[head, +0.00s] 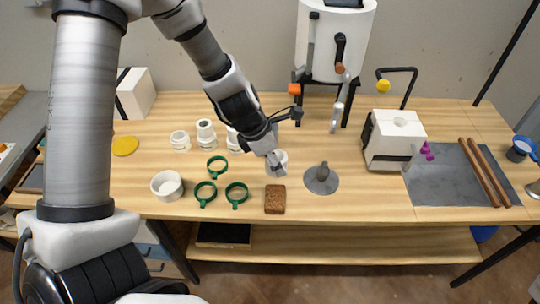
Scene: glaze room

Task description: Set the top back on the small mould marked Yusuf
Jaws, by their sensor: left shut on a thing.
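Several small white moulds stand towards the back left of the table: a low one (180,141), a taller one (206,134) and one partly hidden behind my left arm (233,140). I cannot read any names on them. My left gripper (275,161) reaches down over the middle of the table, shut on a small white piece (281,157). The fingers cover part of this piece, and I cannot tell whether it touches the wood. My right gripper is out of view.
Green rings with handles (205,193) and a white bowl (167,186) lie left of my gripper. A brown block (275,200) lies in front and a grey disc with a knob (321,180) to the right. A white block (395,140) stands further right.

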